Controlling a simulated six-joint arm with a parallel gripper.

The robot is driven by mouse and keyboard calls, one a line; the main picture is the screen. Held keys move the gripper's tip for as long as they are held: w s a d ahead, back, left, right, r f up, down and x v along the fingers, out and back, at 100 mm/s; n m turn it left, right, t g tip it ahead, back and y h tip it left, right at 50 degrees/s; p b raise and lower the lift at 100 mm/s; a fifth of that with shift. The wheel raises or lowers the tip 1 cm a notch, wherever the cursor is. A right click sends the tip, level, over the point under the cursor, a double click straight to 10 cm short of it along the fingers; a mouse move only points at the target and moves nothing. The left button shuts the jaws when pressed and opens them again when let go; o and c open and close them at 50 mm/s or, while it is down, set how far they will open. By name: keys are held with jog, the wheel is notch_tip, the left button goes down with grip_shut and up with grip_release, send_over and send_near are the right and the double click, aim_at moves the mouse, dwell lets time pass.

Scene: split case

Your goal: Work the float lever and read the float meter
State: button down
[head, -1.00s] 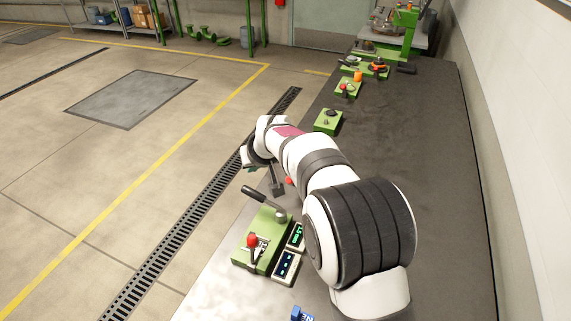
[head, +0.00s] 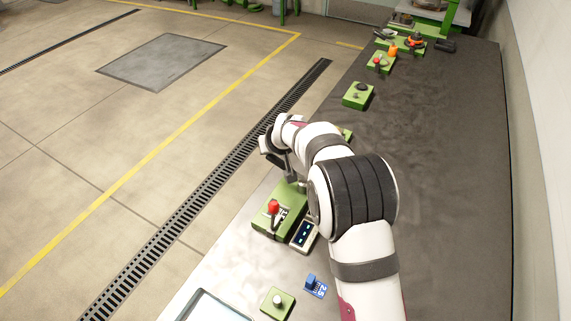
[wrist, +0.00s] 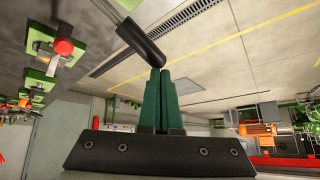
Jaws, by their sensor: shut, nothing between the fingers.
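A green unit (head: 268,222) stands near the bench's left edge in the head view. It carries a red-knobbed lever (head: 273,208), and a small meter (head: 304,234) with a lit display sits beside it. My arm covers the unit's far end. In the wrist view, a lever with a black handle (wrist: 141,42) on a metal rod reaches down to my gripper (wrist: 160,72). My gripper's green fingers are shut together, their tips at the end of the handle; I cannot tell whether they touch. Which lever is the float lever cannot be read.
A green box with a red button (wrist: 63,46) shows at left in the wrist view. A blue item (head: 314,285), a green box with a pale knob (head: 277,302) and a tablet-like panel (head: 216,306) lie nearer. The bench (head: 440,180) is clear at right.

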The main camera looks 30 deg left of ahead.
jog(key=shift+f, duration=2.5)
jog(key=shift+r, duration=2.5)
notch_tip(320, 180, up, 7)
jog(key=shift+d, duration=0.25)
